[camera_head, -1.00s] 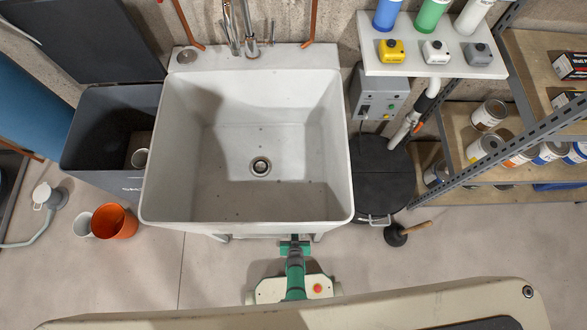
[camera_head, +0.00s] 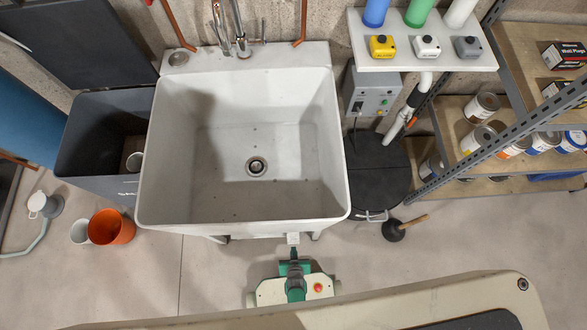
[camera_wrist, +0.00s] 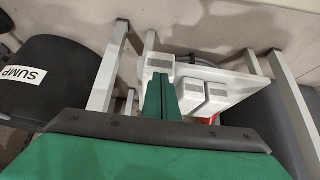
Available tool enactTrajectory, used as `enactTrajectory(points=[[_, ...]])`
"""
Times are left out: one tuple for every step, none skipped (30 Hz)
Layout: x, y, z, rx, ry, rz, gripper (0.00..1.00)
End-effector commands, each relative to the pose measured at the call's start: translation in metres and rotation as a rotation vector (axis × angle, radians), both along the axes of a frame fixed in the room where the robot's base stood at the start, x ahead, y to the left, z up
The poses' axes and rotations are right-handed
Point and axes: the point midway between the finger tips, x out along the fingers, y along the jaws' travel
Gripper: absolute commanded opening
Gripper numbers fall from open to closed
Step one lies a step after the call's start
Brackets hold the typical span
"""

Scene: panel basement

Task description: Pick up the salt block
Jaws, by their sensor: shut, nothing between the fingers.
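My gripper (camera_head: 293,252) is low in front of the sink, with its green fingers shut and nothing between them. A small white block (camera_head: 293,238) shows just beyond the fingertips, at the sink's front edge. In the wrist view a white block (camera_wrist: 160,64) with a grey marked top is at the tips of my shut fingers (camera_wrist: 161,88). I cannot tell whether they touch. Two similar white blocks (camera_wrist: 189,96) (camera_wrist: 216,96) stand side by side to the right of the fingers. I cannot tell which is the salt block.
A white panel (camera_wrist: 245,82) lies behind the blocks, between pale sink legs (camera_wrist: 104,80). The deep sink (camera_head: 250,205) stands above my gripper. A black lid (camera_wrist: 40,80) marked SUMP is to the left in the wrist view.

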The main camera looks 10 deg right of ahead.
Motion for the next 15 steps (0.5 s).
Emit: enactTrajectory(points=[[-0.012, 0.001, 0.000, 0.000, 0.002, -0.002, 0.00], [-0.018, 0.001, 0.000, 0.000, 0.001, -0.002, 0.00], [-0.025, 0.001, 0.000, 0.000, 0.001, -0.004, 0.00], [-0.029, 0.002, 0.000, 0.000, 0.001, -0.004, 0.00], [-0.034, 0.002, 0.000, 0.000, 0.000, -0.004, 0.00], [-0.039, 0.002, 0.000, 0.000, -0.001, -0.005, 0.00], [-0.043, 0.002, 0.000, 0.000, -0.001, -0.005, 0.00], [-0.046, 0.003, 0.000, 0.000, -0.001, -0.005, 0.00], [-0.049, 0.003, 0.000, 0.000, -0.001, -0.005, 0.00], [-0.052, 0.003, 0.000, 0.000, -0.002, -0.004, 0.00], [-0.054, 0.004, 0.000, 0.000, -0.002, -0.004, 0.02], [-0.055, 0.004, 0.001, 0.000, -0.002, -0.004, 0.12], [-0.055, 0.004, 0.001, 0.000, -0.001, -0.004, 0.19], [-0.053, 0.004, 0.002, 0.000, 0.001, -0.004, 0.26], [-0.049, 0.004, 0.003, 0.000, 0.005, -0.004, 0.36]])
